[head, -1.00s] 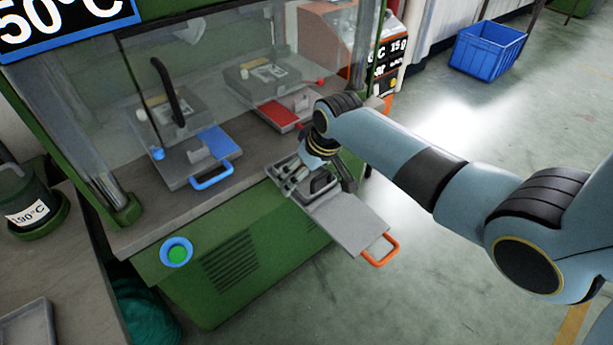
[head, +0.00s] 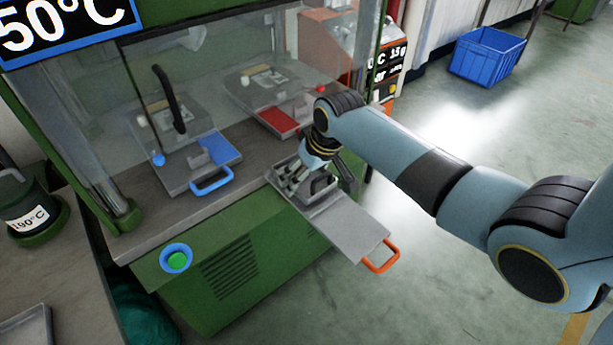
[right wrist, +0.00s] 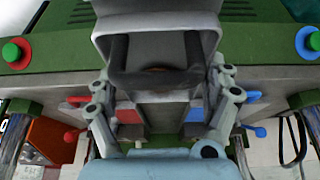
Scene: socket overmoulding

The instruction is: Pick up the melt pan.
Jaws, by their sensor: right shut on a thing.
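A grey pan-like piece with a dark hollow (head: 322,184) sits at the inner end of a grey plate with an orange handle (head: 345,225), at the machine's front edge. I take this piece for the melt pan, but cannot be sure. My right gripper (head: 295,180) reaches down onto it from above and is shut on it. In the right wrist view the grey piece (right wrist: 155,20) fills the top middle, between the finger linkages; the fingertips are largely hidden there. My left gripper is out of view.
A blue-handled tray (head: 180,180) and a red plate (head: 277,119) lie on the machine bench behind a clear panel (head: 240,60). A blue-ringed green button (head: 177,258) is on the front. A pot marked 190°C (head: 30,215) stands left.

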